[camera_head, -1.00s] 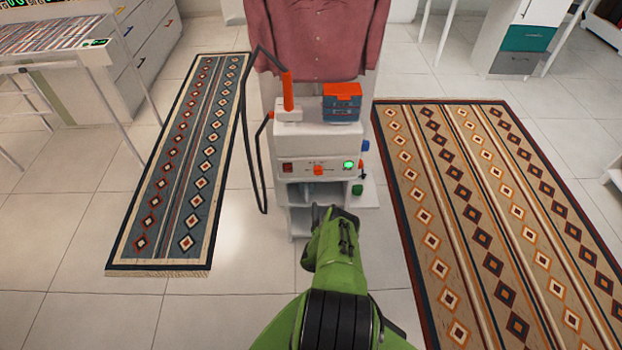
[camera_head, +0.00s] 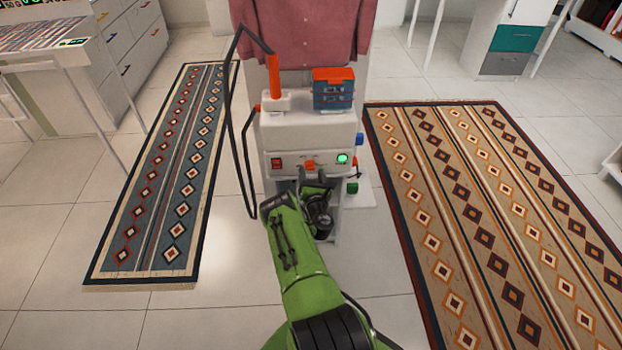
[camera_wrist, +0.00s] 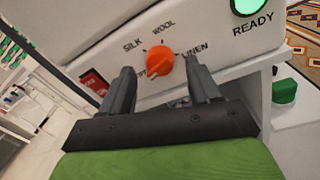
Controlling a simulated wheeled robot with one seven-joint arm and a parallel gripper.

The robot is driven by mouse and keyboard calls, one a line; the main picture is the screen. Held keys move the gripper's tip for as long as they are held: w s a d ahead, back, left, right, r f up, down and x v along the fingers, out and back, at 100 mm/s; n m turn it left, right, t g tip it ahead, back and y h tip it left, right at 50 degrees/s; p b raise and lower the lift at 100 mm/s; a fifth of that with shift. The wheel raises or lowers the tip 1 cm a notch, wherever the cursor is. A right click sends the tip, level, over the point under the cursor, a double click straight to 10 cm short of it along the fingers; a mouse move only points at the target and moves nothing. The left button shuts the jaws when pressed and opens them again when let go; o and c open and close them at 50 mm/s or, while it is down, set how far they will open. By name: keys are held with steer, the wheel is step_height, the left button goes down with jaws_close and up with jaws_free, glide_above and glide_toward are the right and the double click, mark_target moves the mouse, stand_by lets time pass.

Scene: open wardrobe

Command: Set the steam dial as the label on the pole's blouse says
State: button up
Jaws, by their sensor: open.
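The steam dial is an orange knob (camera_head: 310,165) on the front panel of the white steamer (camera_head: 310,130). In the wrist view the dial (camera_wrist: 166,64) has SILK, WOOL and LINEN printed around it, with another word at lower left partly hidden. Its narrower part appears to point lower left, but I cannot be sure. My gripper (camera_head: 317,180) is open just below the dial; in the wrist view its fingers (camera_wrist: 158,70) stand on either side of it. Contact is unclear. The pink blouse (camera_head: 310,30) hangs above the steamer; no readable label shows on it.
A red switch (camera_wrist: 96,82) is left of the dial and a lit green READY light (camera_head: 342,158) right. An orange-handled hose (camera_head: 273,75) and a blue box with orange top (camera_head: 333,88) are on top. Rugs flank the steamer.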

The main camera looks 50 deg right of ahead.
steer(key=shift+x, duration=1)
steer(key=c, duration=1)
